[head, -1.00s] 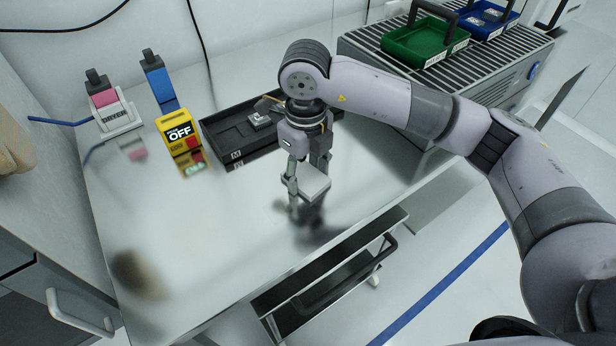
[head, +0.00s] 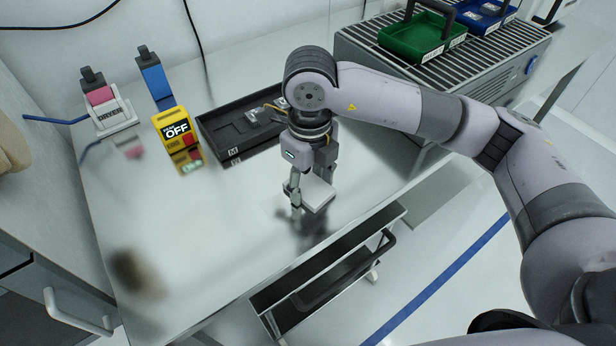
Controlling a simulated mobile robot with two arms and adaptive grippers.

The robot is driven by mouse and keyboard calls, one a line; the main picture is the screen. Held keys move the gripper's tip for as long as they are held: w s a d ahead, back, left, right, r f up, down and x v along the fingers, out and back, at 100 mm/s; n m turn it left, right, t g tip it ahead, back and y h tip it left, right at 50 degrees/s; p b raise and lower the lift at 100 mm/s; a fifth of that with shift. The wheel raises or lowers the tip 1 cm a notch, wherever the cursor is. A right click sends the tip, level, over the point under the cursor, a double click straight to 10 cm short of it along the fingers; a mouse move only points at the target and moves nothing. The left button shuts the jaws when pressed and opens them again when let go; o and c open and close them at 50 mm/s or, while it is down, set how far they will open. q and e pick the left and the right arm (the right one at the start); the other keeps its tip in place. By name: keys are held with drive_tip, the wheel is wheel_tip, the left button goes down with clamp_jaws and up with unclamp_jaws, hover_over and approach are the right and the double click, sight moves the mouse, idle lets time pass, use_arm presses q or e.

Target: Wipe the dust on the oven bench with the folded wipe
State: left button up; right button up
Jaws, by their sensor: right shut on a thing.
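The folded wipe (head: 318,194) is a small white pad held in my right gripper (head: 309,198). The gripper points down and is shut on the wipe, above the right front part of the shiny metal bench (head: 215,240). A dark blurred reflection shows below the wipe; I cannot tell if the wipe touches the surface. A brown smudge of dust (head: 136,272) lies at the bench's front left, well apart from the wipe. My left gripper is not in view.
A black tray (head: 222,150) with small parts stands behind the gripper. A yellow OFF box (head: 177,130) and a pink-and-white dispenser (head: 104,105) and blue one (head: 155,78) stand back left.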

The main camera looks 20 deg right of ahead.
drive_tip(key=shift+w+f+b, duration=0.2)
drive_tip(key=shift+w+b, duration=0.25)
drive_tip(key=shift+w, duration=0.35)
drive_tip(key=shift+w+a+r+b, duration=0.1)
drive_tip(key=shift+w+b, duration=0.25)
drive_tip(key=shift+w, duration=0.8)
drive_tip(key=shift+s+a, duration=0.55)
drive_tip(key=shift+s, duration=0.3)
drive_tip(key=shift+s+a, duration=0.25)
drive_tip(key=shift+s, duration=0.25)
drive_tip(key=shift+s+a, duration=0.25)
drive_tip(key=shift+s, duration=0.25)
drive_tip(key=shift+w+a+b, duration=0.1)
drive_tip(key=shift+w+b, duration=0.4)
drive_tip(key=shift+w, duration=0.65)
drive_tip(key=shift+w+b, duration=0.3)
drive_tip(key=shift+w, duration=0.35)
drive_tip(key=shift+s, duration=1.9)
drive_tip(key=shift+w+b, duration=0.95)
drive_tip(key=shift+w, duration=0.9)
drive_tip(key=shift+s, duration=1.85)
drive_tip(key=shift+w+b, duration=0.35)
drive_tip(key=shift+w, duration=0.2)
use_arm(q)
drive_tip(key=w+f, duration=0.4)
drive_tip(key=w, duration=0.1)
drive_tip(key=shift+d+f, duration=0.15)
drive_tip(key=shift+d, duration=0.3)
use_arm(e)
drive_tip(key=shift+w, duration=0.4)
